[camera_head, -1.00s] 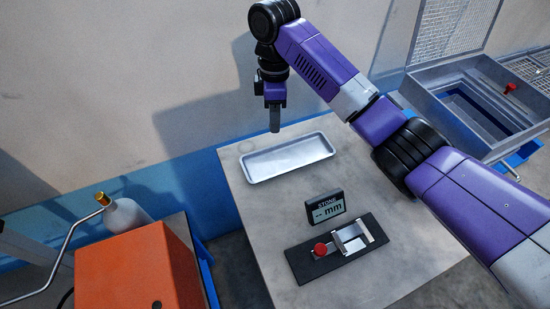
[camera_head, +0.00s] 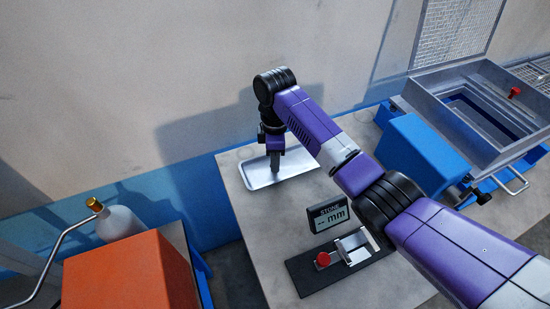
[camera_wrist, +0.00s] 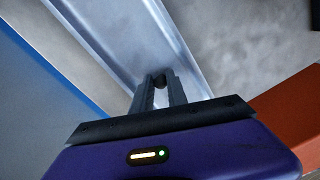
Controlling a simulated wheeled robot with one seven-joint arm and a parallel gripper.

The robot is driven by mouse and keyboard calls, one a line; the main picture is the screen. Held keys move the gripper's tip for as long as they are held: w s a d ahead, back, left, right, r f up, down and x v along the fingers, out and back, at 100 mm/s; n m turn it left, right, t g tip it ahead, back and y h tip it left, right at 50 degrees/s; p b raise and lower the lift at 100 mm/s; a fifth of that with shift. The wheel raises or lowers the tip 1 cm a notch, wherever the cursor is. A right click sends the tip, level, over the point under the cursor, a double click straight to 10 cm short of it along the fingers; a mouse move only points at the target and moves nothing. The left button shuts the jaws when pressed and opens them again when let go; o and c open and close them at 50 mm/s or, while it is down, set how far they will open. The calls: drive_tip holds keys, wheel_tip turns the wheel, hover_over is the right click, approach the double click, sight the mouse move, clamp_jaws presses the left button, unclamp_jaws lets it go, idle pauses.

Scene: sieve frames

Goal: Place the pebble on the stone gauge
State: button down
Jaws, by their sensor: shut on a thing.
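My gripper (camera_head: 275,170) is low over the metal tray (camera_head: 258,184), its fingers pointing down into it. In the wrist view my gripper (camera_wrist: 159,80) is shut on a small dark pebble (camera_wrist: 160,82), held between the fingertips at the tray's floor. I cannot tell whether the pebble still touches the tray. The pebble is hidden in the head view. The stone gauge (camera_head: 305,277) is a black plate with a metal slide and a red knob, nearer on the table. Its display (camera_head: 328,214) reads "STONE -- mm". No stone shows in the gauge.
The grey table (camera_head: 247,216) is bare between tray and gauge. A blue box (camera_head: 418,155) and a metal sieve frame (camera_head: 470,112) are at the right, beyond my arm.

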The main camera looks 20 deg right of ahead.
drive_tip(key=shift+f, duration=0.2)
drive_tip(key=c, duration=1.3)
unclamp_jaws()
drive_tip(key=shift+f+b, duration=0.1)
drive_tip(key=shift+b, duration=0.3)
